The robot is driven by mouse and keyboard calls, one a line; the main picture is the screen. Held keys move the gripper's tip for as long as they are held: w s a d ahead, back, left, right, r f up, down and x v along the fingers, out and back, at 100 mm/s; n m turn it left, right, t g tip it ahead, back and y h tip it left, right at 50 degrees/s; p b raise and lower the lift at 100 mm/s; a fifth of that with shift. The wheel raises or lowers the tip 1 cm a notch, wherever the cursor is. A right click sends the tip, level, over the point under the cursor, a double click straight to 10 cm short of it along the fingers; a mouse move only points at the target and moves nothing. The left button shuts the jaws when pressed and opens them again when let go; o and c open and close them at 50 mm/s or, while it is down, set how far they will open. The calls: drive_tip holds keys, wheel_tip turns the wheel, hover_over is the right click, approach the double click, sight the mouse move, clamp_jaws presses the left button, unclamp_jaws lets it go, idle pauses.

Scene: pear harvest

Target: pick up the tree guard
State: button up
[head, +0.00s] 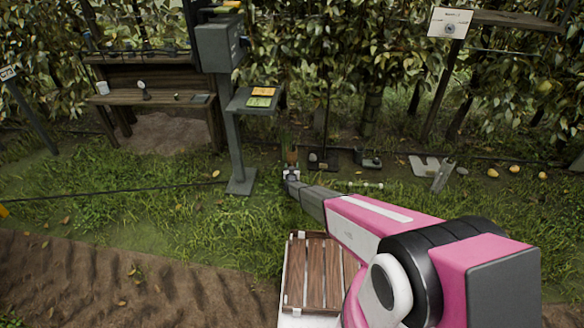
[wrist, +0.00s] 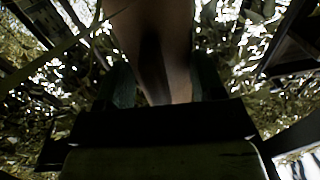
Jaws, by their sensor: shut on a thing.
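The tree guard (wrist: 172,45) is a pale brown, tube-like piece with a dark stripe down its middle. In the wrist view it fills the upper centre, between the two dark fingers of my gripper (wrist: 163,85). Its top runs out of that view. In the head view my gripper (head: 291,173) is at the end of my outstretched arm, above the grass. A small brown part of the guard (head: 292,157) shows just above it. My gripper is shut on the guard. I cannot tell whether the guard touches the ground.
A grey post with a small shelf (head: 242,104) stands just left of my gripper. A wooden bench (head: 150,98) is further left. Dark low items (head: 370,161) and a grey plate (head: 424,167) lie to the right. A slatted wooden crate (head: 318,270) is below my arm.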

sight(292, 161)
drive_tip(key=shift+r, duration=0.8)
wheel_tip(292, 161, up, 3)
drive_tip(key=shift+s+f, duration=0.1)
drive_tip(key=shift+f, duration=0.05)
drive_tip(key=s+a+r, duration=0.1)
drive_tip(key=s+r, duration=0.1)
drive_tip(key=s, duration=0.1)
drive_tip(key=s+a+r, duration=0.2)
drive_tip(key=s, duration=0.1)
drive_tip(key=s+a+r, duration=0.2)
drive_tip(key=s, duration=0.2)
drive_tip(key=shift+a+r, duration=0.25)
drive_tip(key=shift+r, duration=0.1)
